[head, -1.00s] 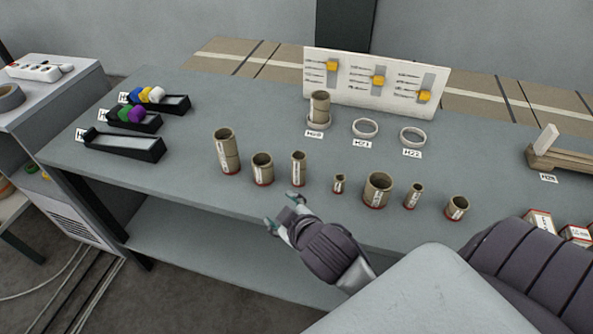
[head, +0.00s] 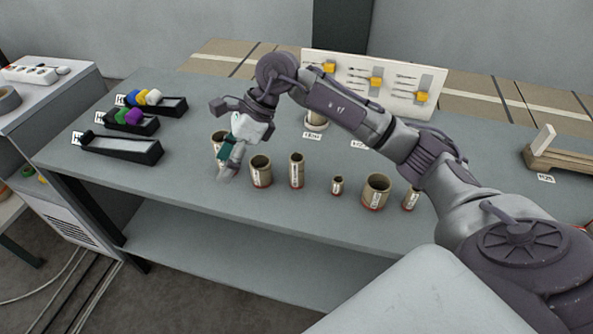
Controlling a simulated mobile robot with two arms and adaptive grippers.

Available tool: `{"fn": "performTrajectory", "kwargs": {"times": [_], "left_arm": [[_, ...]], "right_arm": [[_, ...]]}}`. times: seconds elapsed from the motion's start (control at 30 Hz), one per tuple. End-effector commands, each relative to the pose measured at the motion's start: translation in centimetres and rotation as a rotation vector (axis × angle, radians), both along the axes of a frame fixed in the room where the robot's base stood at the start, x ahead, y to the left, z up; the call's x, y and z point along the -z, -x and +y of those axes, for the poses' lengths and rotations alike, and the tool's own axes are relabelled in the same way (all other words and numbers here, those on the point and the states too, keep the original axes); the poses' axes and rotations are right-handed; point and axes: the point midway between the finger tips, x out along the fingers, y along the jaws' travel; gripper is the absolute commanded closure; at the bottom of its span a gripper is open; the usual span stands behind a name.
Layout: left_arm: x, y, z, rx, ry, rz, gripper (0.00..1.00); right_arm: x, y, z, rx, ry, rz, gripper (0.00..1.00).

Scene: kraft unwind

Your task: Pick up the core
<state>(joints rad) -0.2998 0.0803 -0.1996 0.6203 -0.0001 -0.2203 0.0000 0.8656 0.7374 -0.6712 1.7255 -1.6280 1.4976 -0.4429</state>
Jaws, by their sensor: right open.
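Several brown cardboard cores with red bottom rims stand upright in a row near the table's front edge. The leftmost, tall core (head: 218,138) is mostly hidden behind my right gripper (head: 230,170). That gripper is open and points down at this core, with its fingers in front of it; I cannot tell whether they touch it. To the right stand a wide core (head: 261,172), a slim tall core (head: 296,171), a tiny core (head: 337,186), a large wide core (head: 376,191) and a slim core (head: 410,200). My left gripper is out of view.
Black trays (head: 122,149) stand at the left, two with coloured pieces. A white board (head: 405,85) with yellow sliders stands at the back. A core on a ring (head: 316,125) is mostly hidden by my arm. A wooden stand (head: 555,155) is at the right.

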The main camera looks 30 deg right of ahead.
Motion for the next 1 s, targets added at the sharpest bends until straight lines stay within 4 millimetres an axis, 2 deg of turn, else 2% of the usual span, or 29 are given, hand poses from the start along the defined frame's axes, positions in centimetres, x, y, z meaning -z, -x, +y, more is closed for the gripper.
{"fn": "performTrajectory", "kwargs": {"times": [0.03, 0.1, 0.2, 0.3, 0.43, 0.7, 0.8, 1.0], "left_arm": [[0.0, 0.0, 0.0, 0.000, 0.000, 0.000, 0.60], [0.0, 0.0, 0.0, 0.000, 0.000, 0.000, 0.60], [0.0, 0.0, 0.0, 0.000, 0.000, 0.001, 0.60], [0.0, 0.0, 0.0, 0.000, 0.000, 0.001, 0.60], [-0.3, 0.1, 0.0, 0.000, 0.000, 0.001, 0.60], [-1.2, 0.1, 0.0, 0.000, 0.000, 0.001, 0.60], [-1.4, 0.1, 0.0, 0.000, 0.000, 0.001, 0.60], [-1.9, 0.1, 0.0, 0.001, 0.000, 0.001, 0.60]], "right_arm": [[-0.3, -0.8, -4.0, 0.010, 0.156, 0.002, 0.34], [-0.9, -1.0, -8.8, 0.028, 0.335, 0.030, 0.34], [-2.1, -0.7, -13.7, 0.059, 0.509, 0.077, 0.34], [-2.9, -0.3, -16.2, 0.080, 0.597, 0.112, 0.34], [-2.0, 0.0, -17.1, 0.086, 0.627, 0.130, 0.34], [3.2, 0.0, -16.9, 0.082, 0.623, 0.129, 0.34], [4.5, 0.0, -16.9, 0.084, 0.622, 0.127, 0.34], [5.8, 0.0, -16.9, 0.083, 0.621, 0.126, 0.34]]}}
